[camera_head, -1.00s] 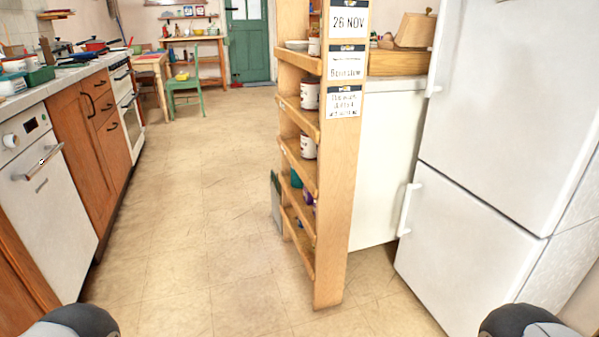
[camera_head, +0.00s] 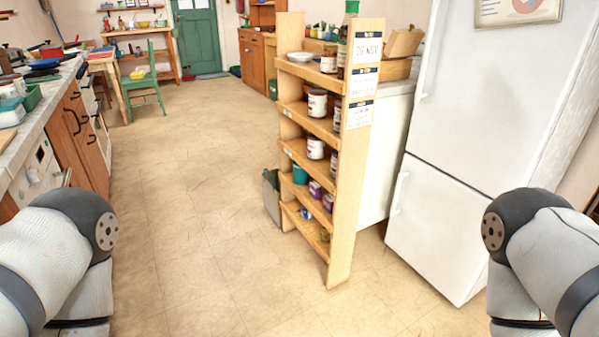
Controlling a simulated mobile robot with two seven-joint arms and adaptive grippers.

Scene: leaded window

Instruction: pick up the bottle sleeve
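I cannot make out a bottle sleeve for certain in the head view. A tall green-topped bottle (camera_head: 343,40) stands at the top of the wooden shelf rack (camera_head: 343,215), partly hidden by the rack's end board. Whether it wears a sleeve I cannot tell. My two arms show at the lower left and lower right edges, well apart from the rack. Neither gripper is in the picture.
The rack holds cans, a teal cup (camera_head: 300,175) and small purple boxes. A grey-green bin (camera_head: 271,196) stands beside it. A white fridge (camera_head: 440,160) is at right, counters at left. The floor (camera_head: 200,200) between is clear, with a green chair (camera_head: 146,88) farther back.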

